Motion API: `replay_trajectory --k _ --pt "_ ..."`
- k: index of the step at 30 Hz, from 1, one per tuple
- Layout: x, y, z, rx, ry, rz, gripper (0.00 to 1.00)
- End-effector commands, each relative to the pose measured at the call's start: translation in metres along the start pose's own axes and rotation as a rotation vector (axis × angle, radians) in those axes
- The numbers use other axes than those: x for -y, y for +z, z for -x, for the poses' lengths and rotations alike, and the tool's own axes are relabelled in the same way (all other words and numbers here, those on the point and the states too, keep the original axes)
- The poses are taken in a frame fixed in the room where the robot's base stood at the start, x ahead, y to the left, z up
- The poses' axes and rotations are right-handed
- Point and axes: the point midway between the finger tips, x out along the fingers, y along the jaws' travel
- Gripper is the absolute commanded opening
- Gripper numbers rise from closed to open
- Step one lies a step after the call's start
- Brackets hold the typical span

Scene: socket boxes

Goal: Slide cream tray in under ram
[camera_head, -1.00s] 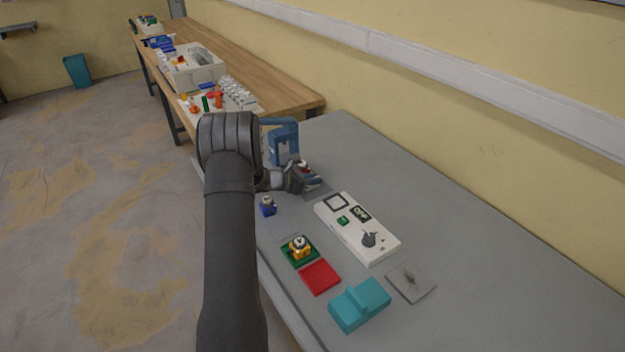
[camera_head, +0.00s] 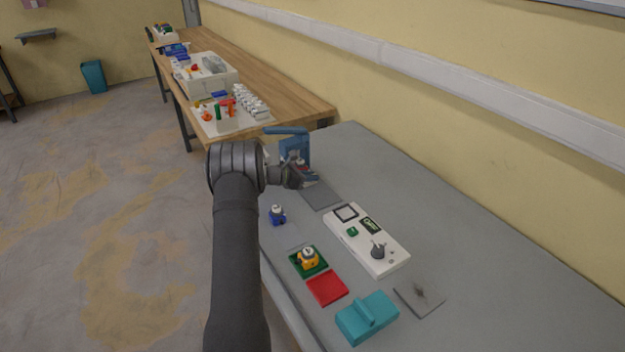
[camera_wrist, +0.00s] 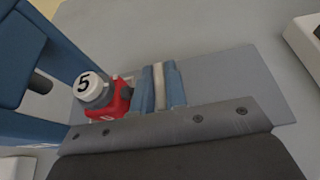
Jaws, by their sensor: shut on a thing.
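The blue press frame (camera_head: 294,150) stands at the far end of the grey table, and its blue parts (camera_wrist: 75,45) fill the left of the wrist view. A dark round part (camera_wrist: 38,82), perhaps the ram, shows inside the frame. My gripper (camera_head: 300,178) is beside the press. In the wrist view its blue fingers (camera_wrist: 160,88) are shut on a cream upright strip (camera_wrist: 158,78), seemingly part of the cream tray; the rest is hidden. A red box (camera_wrist: 118,102) with a white cap marked 5 (camera_wrist: 90,86) sits just left of the fingers, close to the frame.
A dark grey mat (camera_head: 322,196) lies in front of the press. A white panel (camera_head: 360,245), small blue box (camera_head: 277,215), yellow box on a green plate (camera_head: 308,262), red plate (camera_head: 327,289) and teal block (camera_head: 367,318) lie nearer.

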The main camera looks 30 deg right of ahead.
Motion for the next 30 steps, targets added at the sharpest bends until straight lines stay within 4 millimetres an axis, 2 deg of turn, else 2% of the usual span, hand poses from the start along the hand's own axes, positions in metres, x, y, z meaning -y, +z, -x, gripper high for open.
replay_trajectory --k 5,6,7,15,19,23,30 --pt "0.0 0.0 0.0 0.0 0.0 0.0 0.0" --pt "0.0 0.0 0.0 -0.001 0.0 0.0 0.17" --pt "0.0 0.0 0.0 -0.001 0.0 0.0 0.22" --pt "0.0 0.0 0.001 -0.001 0.0 0.0 0.22" --pt "0.0 0.001 0.008 0.0 0.001 -0.001 0.22" --pt "-0.001 0.001 0.029 -0.001 0.004 0.0 0.22" --pt "-0.001 0.001 0.088 0.0 0.005 0.0 0.22"
